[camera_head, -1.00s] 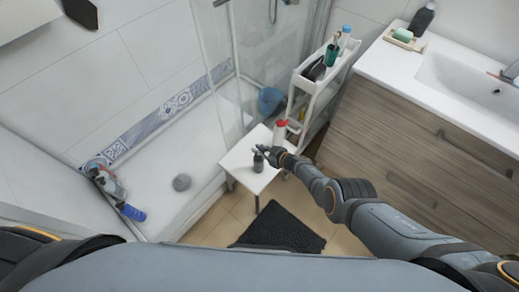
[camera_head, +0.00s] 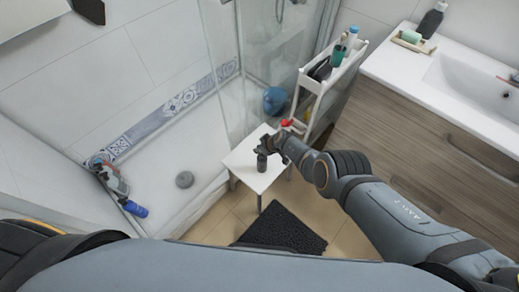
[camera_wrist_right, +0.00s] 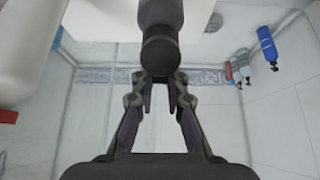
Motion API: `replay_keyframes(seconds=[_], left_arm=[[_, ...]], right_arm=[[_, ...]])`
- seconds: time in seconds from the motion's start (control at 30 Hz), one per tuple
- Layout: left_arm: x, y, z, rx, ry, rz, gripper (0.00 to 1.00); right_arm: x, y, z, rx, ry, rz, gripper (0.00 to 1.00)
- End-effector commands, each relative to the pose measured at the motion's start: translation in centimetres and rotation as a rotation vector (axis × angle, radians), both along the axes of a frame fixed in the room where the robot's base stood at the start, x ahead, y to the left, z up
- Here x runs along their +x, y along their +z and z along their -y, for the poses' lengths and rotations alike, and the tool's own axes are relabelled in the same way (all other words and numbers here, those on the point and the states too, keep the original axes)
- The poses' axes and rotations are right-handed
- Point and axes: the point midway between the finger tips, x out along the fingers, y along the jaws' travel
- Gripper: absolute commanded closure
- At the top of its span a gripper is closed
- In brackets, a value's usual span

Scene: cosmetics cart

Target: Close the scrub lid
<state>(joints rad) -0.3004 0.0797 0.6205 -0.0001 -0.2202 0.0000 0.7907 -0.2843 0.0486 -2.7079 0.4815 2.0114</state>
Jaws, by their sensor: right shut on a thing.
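A small dark cylindrical container (camera_head: 262,163), which seems to be the scrub, stands upright on a white stool (camera_head: 240,159). My right gripper (camera_head: 267,146) is at its top end and shut on it. In the right wrist view, the dark container (camera_wrist_right: 160,18) reaches in from the top edge, and its rounded end lies at the fingertips (camera_wrist_right: 160,80). A seam crosses it near that end. I cannot tell whether the fingers hold the lid or the body, or how the lid sits. My left gripper is not in view.
A bottle with a red cap (camera_head: 287,123) stands just behind my right gripper. A white cart (camera_head: 318,82) with bottles is beyond it. The wooden vanity (camera_head: 420,130) is to the right, a glass shower panel (camera_head: 215,50) behind. A dark mat (camera_head: 282,230) lies on the floor.

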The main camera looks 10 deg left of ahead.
Motion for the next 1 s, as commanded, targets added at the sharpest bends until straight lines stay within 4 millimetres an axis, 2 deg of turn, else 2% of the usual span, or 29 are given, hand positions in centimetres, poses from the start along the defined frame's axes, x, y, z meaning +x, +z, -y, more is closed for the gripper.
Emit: replay_keyframes(seconds=[0.47,0.5,0.63,1.0], left_arm=[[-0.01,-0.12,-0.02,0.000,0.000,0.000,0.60],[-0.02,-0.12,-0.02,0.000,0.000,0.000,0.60],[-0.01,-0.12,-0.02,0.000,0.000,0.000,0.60],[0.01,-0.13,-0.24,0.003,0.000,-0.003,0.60]], right_arm=[[-0.05,-0.10,0.03,-0.013,-0.003,-0.009,1.00],[-0.05,-0.10,0.03,-0.013,-0.003,-0.009,0.84],[-0.03,-0.09,0.04,-0.013,-0.003,-0.008,0.67],[0.05,-0.04,0.04,-0.013,-0.002,-0.007,0.66]])
